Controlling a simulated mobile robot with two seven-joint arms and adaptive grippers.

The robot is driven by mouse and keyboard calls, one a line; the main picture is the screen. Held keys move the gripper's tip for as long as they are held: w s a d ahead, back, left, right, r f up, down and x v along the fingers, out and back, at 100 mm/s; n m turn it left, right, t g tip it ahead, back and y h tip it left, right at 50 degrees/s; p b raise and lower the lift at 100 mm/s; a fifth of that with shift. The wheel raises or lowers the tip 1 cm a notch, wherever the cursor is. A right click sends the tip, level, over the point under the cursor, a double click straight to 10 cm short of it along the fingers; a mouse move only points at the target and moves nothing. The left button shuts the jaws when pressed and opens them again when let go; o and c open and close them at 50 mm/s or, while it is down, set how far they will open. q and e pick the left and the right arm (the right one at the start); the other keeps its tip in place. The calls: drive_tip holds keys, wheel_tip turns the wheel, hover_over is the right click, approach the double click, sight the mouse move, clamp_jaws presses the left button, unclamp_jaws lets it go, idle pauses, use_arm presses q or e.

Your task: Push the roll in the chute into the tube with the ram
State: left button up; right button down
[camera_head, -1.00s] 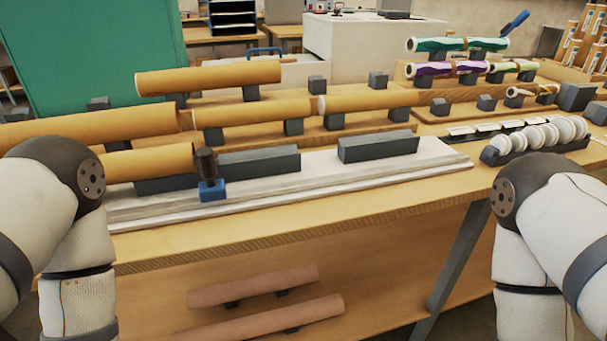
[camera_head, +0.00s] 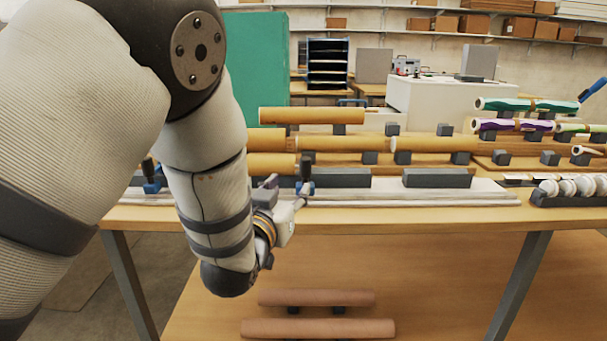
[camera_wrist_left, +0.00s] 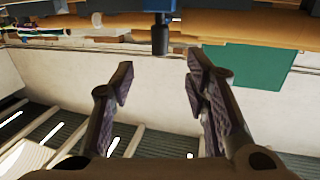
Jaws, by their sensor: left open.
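A brown cardboard tube (camera_head: 272,164) lies along a long white base (camera_head: 420,198) on the bench. A black upright handle on a blue block (camera_head: 305,178) stands by its right end. It also shows upside down in the wrist view, as a black grip (camera_wrist_left: 160,40). I cannot tell whether this is the ram, and I cannot make out a roll in a chute. My left gripper (camera_head: 286,190) is open and empty, in front of the bench edge, close to the blue block. Its spread fingers (camera_wrist_left: 160,78) show in the wrist view, apart from the handle. My right gripper is out of view.
Dark blocks (camera_head: 437,178) stand on the white base. More brown tubes (camera_head: 355,143) lie on racks behind. White rolls (camera_head: 568,188) sit at the right. Pink-brown rolls (camera_head: 318,328) lie on the shelf below. The bench front right of my gripper is clear.

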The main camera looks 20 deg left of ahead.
sight(304, 168)
use_arm(q)
drive_tip(key=w+b, duration=0.2)
drive_tip(key=w, duration=1)
drive_tip(key=shift+w+a, duration=0.1)
drive_tip(key=shift+w, duration=0.1)
drive_tip(key=shift+w+r, duration=0.2)
drive_tip(key=shift+w, duration=0.15)
clamp_jaws()
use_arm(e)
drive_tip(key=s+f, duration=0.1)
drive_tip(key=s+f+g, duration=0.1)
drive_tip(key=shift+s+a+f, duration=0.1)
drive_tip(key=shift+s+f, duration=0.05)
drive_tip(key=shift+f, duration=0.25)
